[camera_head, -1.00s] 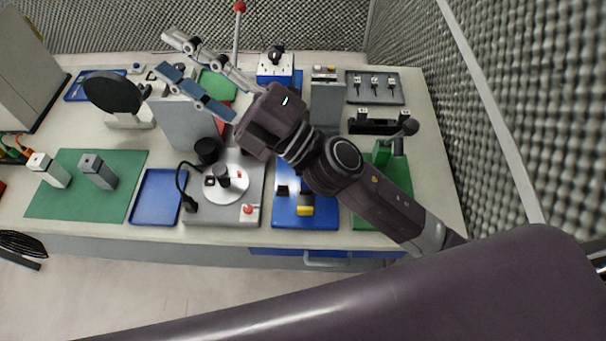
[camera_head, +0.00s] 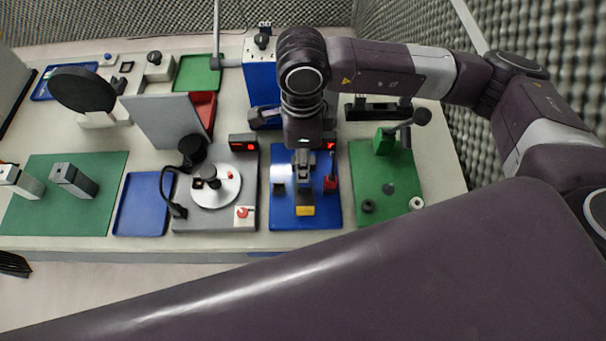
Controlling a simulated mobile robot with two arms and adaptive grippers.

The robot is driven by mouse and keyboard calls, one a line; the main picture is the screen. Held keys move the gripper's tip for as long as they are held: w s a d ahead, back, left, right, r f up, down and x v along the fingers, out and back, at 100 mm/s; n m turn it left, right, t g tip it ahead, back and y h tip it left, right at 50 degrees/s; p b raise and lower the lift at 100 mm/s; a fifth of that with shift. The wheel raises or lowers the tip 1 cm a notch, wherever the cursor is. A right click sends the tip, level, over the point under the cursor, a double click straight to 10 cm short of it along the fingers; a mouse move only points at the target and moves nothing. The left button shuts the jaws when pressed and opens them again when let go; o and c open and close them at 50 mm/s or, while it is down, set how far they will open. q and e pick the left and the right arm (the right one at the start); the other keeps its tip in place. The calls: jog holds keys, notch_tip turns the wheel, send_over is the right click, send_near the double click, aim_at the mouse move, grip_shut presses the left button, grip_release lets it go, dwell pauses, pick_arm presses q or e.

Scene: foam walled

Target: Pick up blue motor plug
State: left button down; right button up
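I cannot make out a blue motor plug for certain. My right gripper (camera_head: 300,118) points down above the far end of a blue plate (camera_head: 290,216). Its fingers look spread apart to either side of the dark hand, with nothing visible between them. The fingertips are partly hidden by the hand. A tall blue box (camera_head: 262,84) with a black knob stands behind and left of the hand.
A green plate (camera_head: 372,182) with a lever lies right of the blue plate. A grey base (camera_head: 215,222) with a white disc lies left. An empty blue tray (camera_head: 143,212) and a green mat (camera_head: 108,208) with grey blocks are farther left. A foam wall (camera_head: 470,110) closes the right.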

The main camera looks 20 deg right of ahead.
jog(key=shift+s+d+f+p, duration=0.1)
jog(key=shift+f+p, duration=0.3)
jog(key=shift+f, duration=0.45)
notch_tip(320, 180, down, 5)
jog(key=p, duration=0.3)
jog(key=shift+s+d, duration=0.15)
jog(key=shift+f, duration=0.35)
jog(key=shift+c, duration=0.6)
grip_shut()
